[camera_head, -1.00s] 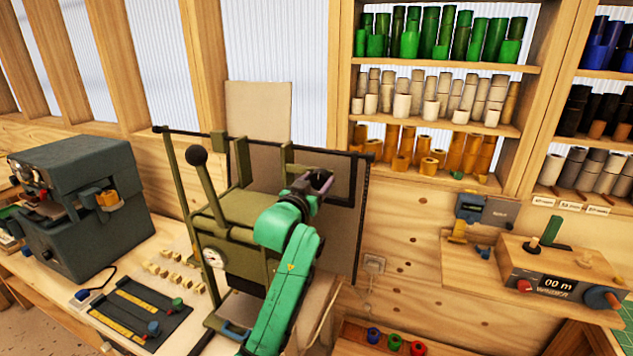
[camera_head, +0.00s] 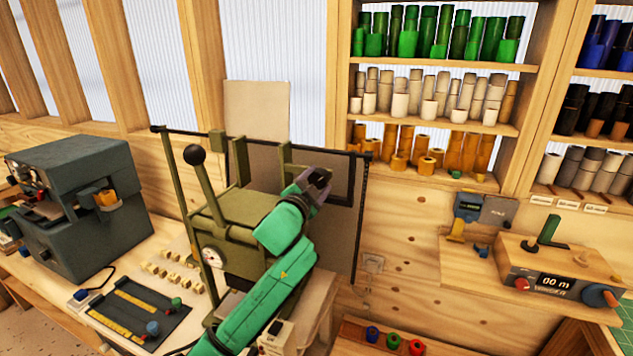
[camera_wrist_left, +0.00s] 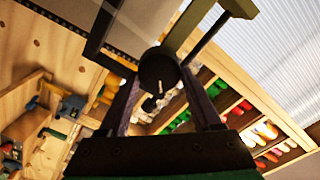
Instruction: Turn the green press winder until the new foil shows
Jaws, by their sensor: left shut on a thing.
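The olive-green press (camera_head: 240,218) stands on the bench left of centre, with a black-knobbed lever (camera_head: 195,157) and a dial on its front. My left gripper (camera_head: 318,180) is at the press's upper right side. In the left wrist view its two fingers are shut on a dark round winder knob (camera_wrist_left: 158,70), which bears a small pale mark. In the head view the gripper covers most of the winder. I cannot make out the foil on the press. My right gripper is not in view.
A dark grey machine (camera_head: 75,200) stands left of the press. A rack of coloured rolls (camera_head: 435,85) hangs at the back right. A wooden counter device (camera_head: 560,265) sits on a ledge at right. A tray of small spools (camera_head: 370,345) lies below.

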